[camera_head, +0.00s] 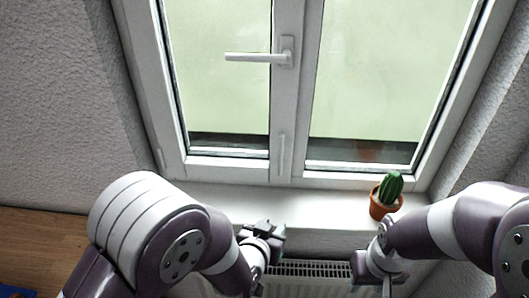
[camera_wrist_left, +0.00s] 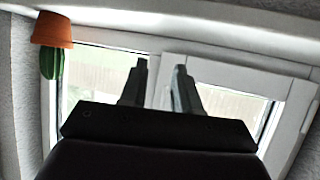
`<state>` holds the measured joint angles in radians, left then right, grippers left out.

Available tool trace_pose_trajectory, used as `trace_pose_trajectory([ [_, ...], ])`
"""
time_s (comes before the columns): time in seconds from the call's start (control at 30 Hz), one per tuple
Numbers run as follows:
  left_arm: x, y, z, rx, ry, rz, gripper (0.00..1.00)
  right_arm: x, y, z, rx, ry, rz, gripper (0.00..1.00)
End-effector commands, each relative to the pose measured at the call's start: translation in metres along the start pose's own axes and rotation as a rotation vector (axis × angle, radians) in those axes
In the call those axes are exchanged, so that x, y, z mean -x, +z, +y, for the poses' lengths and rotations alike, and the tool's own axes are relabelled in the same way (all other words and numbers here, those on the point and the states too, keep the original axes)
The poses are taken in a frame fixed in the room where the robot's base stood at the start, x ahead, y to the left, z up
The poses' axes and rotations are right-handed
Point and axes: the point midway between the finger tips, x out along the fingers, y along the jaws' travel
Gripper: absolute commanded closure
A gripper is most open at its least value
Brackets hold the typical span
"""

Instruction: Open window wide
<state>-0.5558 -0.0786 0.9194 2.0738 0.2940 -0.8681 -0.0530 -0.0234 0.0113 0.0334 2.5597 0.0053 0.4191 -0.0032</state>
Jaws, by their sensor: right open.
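The white two-pane window (camera_head: 287,120) fills the middle of the head view, and both sashes look flush in the frame. Its white handle (camera_head: 258,57) points horizontally left on the left sash. My left gripper (camera_head: 265,228) is low in front of the sill, below and apart from the handle. In the left wrist view its two dark fingers (camera_wrist_left: 159,78) stand apart with nothing between them, and the window shows upside down behind them. My right gripper (camera_head: 372,266) is open at lower right, below the sill; its fingertips are hard to make out.
A cactus in an orange pot (camera_head: 384,203) stands on the right of the white sill (camera_head: 320,205), close above my right gripper; it also shows in the left wrist view (camera_wrist_left: 52,40). A radiator (camera_head: 310,270) is below the sill. The sill's middle is clear.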

Motion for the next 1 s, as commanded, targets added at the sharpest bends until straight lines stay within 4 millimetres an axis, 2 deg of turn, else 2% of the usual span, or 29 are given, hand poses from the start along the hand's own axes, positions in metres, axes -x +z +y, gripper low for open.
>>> trace_pose_trajectory([
  [0.1,0.002,-0.053,-0.012,0.01,-0.063,0.3,0.68,0.001,0.0,0.0,0.0,0.0,0.0,0.57],
  [0.2,0.012,-0.083,-0.017,0.011,-0.091,0.445,0.68,0.001,0.0,0.0,0.0,0.0,0.0,0.57],
  [0.27,0.013,-0.091,-0.018,0.008,-0.096,0.479,0.68,0.002,0.0,0.0,0.0,0.0,0.0,0.57],
  [0.37,0.004,-0.1,-0.019,0.005,-0.097,0.489,0.68,0.007,-0.001,0.0,0.0,0.0,0.0,0.57],
  [0.6,-0.051,-0.13,-0.026,0.005,-0.098,0.485,0.68,0.027,-0.003,0.0,0.0,0.0,0.0,0.57],
  [0.73,-0.074,-0.141,-0.028,0.004,-0.097,0.485,0.68,0.034,-0.004,0.0,0.0,0.0,0.0,0.57],
  [1.0,-0.095,-0.149,-0.03,0.004,-0.096,0.485,0.68,0.038,-0.004,0.0,0.0,0.0,0.0,0.57],
])
